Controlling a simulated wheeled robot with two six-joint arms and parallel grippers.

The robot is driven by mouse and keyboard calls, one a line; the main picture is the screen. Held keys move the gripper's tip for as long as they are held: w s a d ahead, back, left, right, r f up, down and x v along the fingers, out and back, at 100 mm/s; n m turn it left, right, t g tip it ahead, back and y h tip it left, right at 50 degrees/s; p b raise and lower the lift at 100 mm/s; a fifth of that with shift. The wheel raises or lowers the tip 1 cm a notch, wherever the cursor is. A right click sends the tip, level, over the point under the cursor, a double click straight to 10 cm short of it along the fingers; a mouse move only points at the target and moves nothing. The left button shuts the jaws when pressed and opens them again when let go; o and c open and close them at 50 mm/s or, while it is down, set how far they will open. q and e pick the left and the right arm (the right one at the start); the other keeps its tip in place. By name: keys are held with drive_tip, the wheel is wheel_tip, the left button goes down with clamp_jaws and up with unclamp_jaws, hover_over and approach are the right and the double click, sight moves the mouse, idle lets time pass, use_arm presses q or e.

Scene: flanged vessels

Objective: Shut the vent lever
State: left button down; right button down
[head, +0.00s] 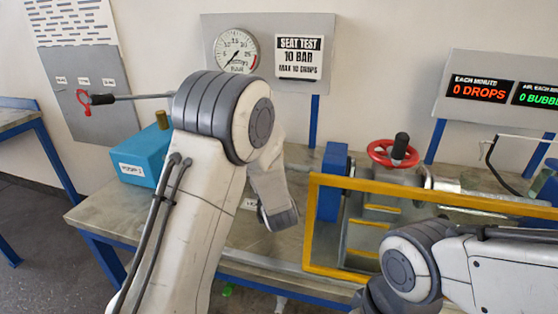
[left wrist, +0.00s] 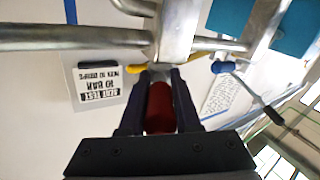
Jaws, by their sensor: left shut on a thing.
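My left gripper (left wrist: 159,88) is shut on a red cylindrical grip (left wrist: 160,108), apparently that of the vent lever. The grip lies between the two dark fingers, and its upper end meets metal fittings close to the fingertips. In the head view my left arm reaches over the bench and hides its own fingers and the red grip. Yellow parts (left wrist: 203,57) show beside the fitting in the left wrist view. My right arm reaches in at the lower right of the head view, but its gripper does not show.
A blue box (head: 142,155) stands on the bench left of my arm. A long rod with a black grip (head: 102,99) sticks out leftward. A yellow frame (head: 311,225) and red handwheel (head: 392,153) stand on the right. Metal pipes (left wrist: 70,36) run close to the left gripper.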

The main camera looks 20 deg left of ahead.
idle(0.4)
use_arm(q)
drive_tip(key=c, duration=0.6)
unclamp_jaws()
drive_tip(key=b+v, duration=0.1)
drive_tip(key=v, duration=0.9)
drive_tip(key=shift+s+d+b, duration=0.2)
drive_tip(key=shift+b, duration=0.2)
